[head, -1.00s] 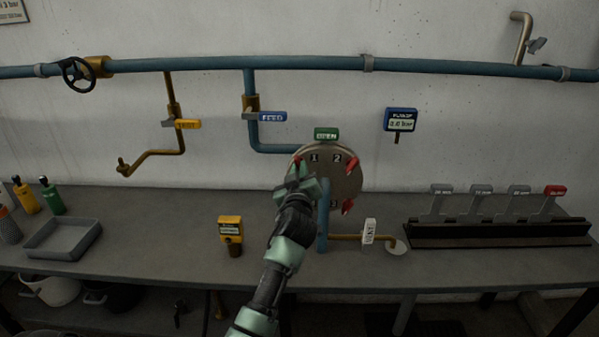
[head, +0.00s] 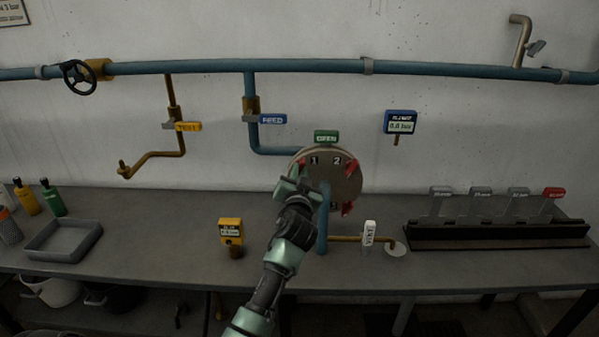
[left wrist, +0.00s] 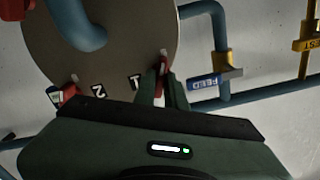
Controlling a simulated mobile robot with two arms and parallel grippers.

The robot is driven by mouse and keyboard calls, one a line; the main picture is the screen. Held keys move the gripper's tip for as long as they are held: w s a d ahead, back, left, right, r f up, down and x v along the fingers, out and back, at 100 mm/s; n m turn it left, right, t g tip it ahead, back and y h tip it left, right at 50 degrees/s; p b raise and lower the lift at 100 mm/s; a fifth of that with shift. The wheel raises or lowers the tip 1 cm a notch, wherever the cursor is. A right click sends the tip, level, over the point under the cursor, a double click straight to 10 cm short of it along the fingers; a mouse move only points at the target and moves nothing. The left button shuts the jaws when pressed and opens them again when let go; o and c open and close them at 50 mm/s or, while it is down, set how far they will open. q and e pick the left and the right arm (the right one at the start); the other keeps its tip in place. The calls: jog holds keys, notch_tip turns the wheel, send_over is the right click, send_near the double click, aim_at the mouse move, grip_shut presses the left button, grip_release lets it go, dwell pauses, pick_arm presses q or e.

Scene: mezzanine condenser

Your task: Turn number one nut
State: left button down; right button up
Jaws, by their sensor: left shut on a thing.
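A round grey metal cover (head: 336,182) stands at the bench's back, marked with numbers and fitted with red nuts at its rim. The number one nut (left wrist: 163,64) is a red piece beside the "1" mark in the left wrist view; in the head view (head: 303,169) my gripper partly hides it. My left gripper (head: 299,180) is at the cover's left side, its fingers (left wrist: 163,85) shut around this nut. Red nuts beside the "2" (head: 352,166) and at the lower right (head: 347,208) are free. The lower left of the cover is hidden by my arm.
A blue pipe (head: 323,220) rises in front of the cover, close right of my gripper. A green tag (head: 326,136) tops the cover. The FEED valve (head: 272,119) and a blue display (head: 401,122) are nearby; a yellow gauge (head: 230,232) stands on the bench.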

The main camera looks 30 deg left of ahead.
pick_arm(q)
jog(key=shift+m, duration=0.7)
jog(key=c, duration=1.5)
grip_release()
jog(key=shift+o, duration=0.2)
jog(key=b+v, duration=0.1)
jog(key=v, duration=0.6)
jog(key=shift+s+d+b, duration=0.3)
jog(key=shift+b, duration=0.05)
